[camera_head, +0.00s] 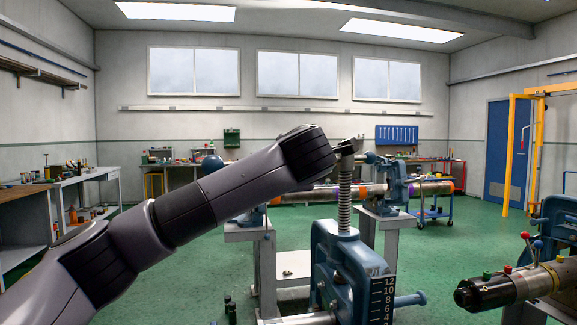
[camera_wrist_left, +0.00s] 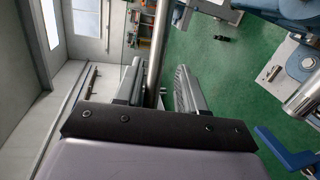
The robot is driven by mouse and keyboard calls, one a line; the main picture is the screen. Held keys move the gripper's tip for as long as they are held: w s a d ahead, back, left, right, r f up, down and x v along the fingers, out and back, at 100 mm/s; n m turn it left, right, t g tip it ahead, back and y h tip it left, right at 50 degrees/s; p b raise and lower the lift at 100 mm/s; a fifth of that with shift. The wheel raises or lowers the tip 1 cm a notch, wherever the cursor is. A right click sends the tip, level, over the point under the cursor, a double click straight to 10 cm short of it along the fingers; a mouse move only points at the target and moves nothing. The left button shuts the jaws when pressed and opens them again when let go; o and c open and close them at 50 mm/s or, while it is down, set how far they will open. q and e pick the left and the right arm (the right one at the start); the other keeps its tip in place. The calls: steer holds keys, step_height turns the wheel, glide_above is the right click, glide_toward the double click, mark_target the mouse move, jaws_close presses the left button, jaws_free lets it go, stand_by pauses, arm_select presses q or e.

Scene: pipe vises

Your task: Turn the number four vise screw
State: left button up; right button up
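A blue pipe vise (camera_head: 343,268) stands close in front, with a number scale (camera_head: 383,297) on its right side. Its threaded vertical screw (camera_head: 345,208) rises from the top. My left arm reaches in from the left, and my left gripper (camera_head: 347,148) is at the screw's top end, small and partly hidden by my wrist. In the left wrist view, a metal rod (camera_wrist_left: 158,45) passes between the two fingers of my left gripper (camera_wrist_left: 158,85), closer to the left finger. The fingers are apart, with a gap beside the right finger. My right gripper is in neither view.
A second blue vise (camera_head: 393,187) with a horizontal pipe (camera_head: 330,193) stands behind on a grey stand. At the right, a dark-ended cylinder (camera_head: 495,291) with coloured levers projects inward. Workbenches line the walls. Green floor (camera_head: 440,265) is open between the stands.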

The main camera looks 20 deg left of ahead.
arm_select(q)
steer(key=b+v, duration=0.2)
steer(key=v, duration=0.5)
steer(key=shift+s+d+r, duration=0.1)
steer(key=shift+s, duration=0.1)
stand_by(0.4)
